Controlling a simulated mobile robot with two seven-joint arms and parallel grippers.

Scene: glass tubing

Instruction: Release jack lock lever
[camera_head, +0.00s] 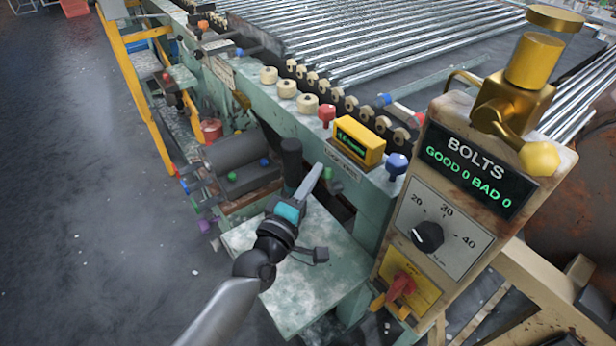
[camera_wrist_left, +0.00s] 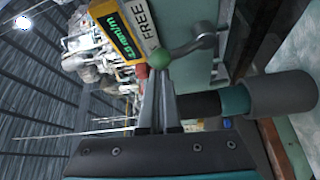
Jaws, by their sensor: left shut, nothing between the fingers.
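My left gripper (camera_head: 316,168) is shut and empty, its fingertips near the front face of the green machine frame. In the left wrist view, the shut left fingers (camera_wrist_left: 157,88) point at a green ball knob (camera_wrist_left: 160,59) on a short bent grey lever (camera_wrist_left: 200,42). The knob appears at the fingertips; I cannot tell whether they touch. A plate marked FREE (camera_wrist_left: 150,18) is beside the lever. In the head view the label plate (camera_head: 347,167) sits under the yellow display (camera_head: 360,141), and I cannot clearly make out the lever. My right gripper is out of view.
A black upright cylinder (camera_head: 291,160) stands close left of the left fingers. A pale green table (camera_head: 300,285) lies below. Red (camera_head: 327,114) and blue (camera_head: 397,164) knobs flank the display. A BOLTS panel (camera_head: 452,190) stands at right; open floor (camera_head: 90,200) lies at left.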

